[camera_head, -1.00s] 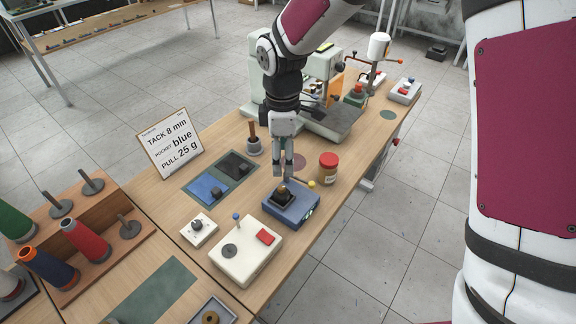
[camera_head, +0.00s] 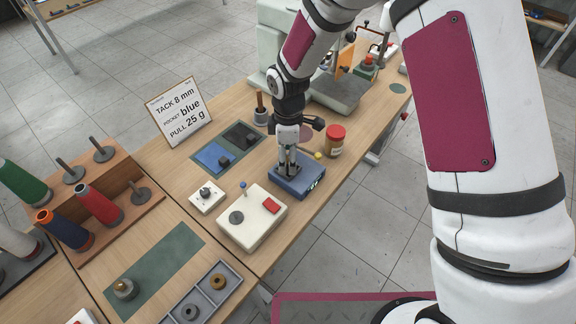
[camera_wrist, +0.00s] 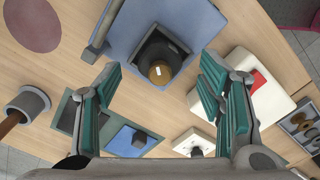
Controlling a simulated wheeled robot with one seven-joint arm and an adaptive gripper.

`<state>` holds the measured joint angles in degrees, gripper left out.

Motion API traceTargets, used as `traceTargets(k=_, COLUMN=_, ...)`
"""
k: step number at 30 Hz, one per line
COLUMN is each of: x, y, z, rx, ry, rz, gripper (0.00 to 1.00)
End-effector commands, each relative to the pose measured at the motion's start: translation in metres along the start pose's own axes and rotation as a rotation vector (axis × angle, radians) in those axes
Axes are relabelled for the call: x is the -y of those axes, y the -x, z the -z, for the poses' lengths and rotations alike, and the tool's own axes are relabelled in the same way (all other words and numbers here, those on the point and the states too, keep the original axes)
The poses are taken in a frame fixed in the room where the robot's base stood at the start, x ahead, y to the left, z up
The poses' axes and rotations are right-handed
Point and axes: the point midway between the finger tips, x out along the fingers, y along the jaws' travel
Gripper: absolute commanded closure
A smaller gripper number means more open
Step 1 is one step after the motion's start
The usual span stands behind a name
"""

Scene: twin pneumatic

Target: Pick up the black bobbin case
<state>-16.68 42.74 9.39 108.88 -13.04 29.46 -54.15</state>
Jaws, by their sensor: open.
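A black square case (camera_wrist: 149,49) with a round brass-coloured piece (camera_wrist: 160,73) in it sits on a blue box (camera_head: 305,184); I take it for the black bobbin case. In the wrist view it lies between and beyond my two green-padded fingers, which are apart and empty. My gripper (camera_head: 287,170) points down over the blue box in the head view and hides most of the case there. My gripper also shows in the wrist view (camera_wrist: 162,74). Whether the fingertips are level with the case I cannot tell.
A cream box with a red button (camera_head: 252,217) and a small knob box (camera_head: 207,196) stand close by. A jar with a red lid (camera_head: 335,140) is to the right. Blue and black pads (camera_head: 213,157) lie behind, near a sign (camera_head: 181,112). Thread spools (camera_head: 98,203) stand left.

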Motion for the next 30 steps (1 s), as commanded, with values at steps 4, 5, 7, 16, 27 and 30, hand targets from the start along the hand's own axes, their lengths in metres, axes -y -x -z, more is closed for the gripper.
traceTargets(k=4, x=0.001, y=-0.018, z=0.001, rx=0.0, ry=0.001, rz=0.001, gripper=0.38)
traceTargets(k=5, x=0.0, y=-0.021, z=0.001, rx=0.0, ry=0.0, rz=0.001, gripper=0.38)
traceTargets(k=7, x=0.0, y=-0.024, z=0.001, rx=-0.001, ry=0.0, rz=-0.001, gripper=0.38)
traceTargets(k=16, x=-0.001, y=-0.025, z=0.001, rx=-0.001, ry=0.0, rz=-0.001, gripper=0.54)
traceTargets(k=27, x=-0.001, y=-0.024, z=0.001, rx=-0.001, ry=0.0, rz=-0.002, gripper=0.94)
traceTargets(k=30, x=-0.001, y=-0.024, z=0.001, rx=-0.001, ry=0.0, rz=-0.002, gripper=0.94)
